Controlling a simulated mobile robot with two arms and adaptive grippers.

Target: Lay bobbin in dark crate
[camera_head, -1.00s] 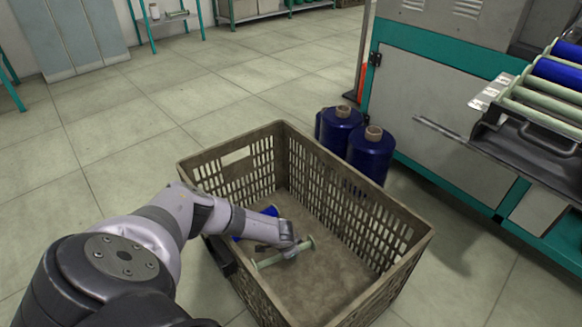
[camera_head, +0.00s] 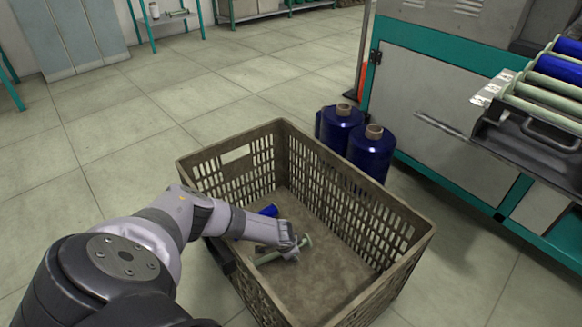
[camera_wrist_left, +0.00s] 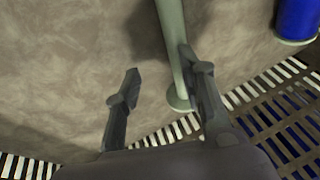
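The dark crate (camera_head: 424,243) stands on the floor, grey-brown with slotted walls. My left arm reaches over its left wall. My left gripper (camera_head: 292,252) is low inside the crate at a pale green bare bobbin (camera_head: 270,257). In the left wrist view the fingers (camera_wrist_left: 160,70) are spread apart. The bobbin (camera_wrist_left: 171,30) runs along the inner side of the right finger, clear of the left one. It appears to lie on the crate floor; whether it touches the finger I cannot tell. My right gripper is not in view.
A blue wound bobbin (camera_head: 268,210) lies in the crate behind my arm, partly hidden. Two large blue spools (camera_head: 371,153) stand behind the crate. A teal and grey machine (camera_head: 430,105) with a bobbin rack (camera_head: 540,98) is at the right. The crate floor's right part is clear.

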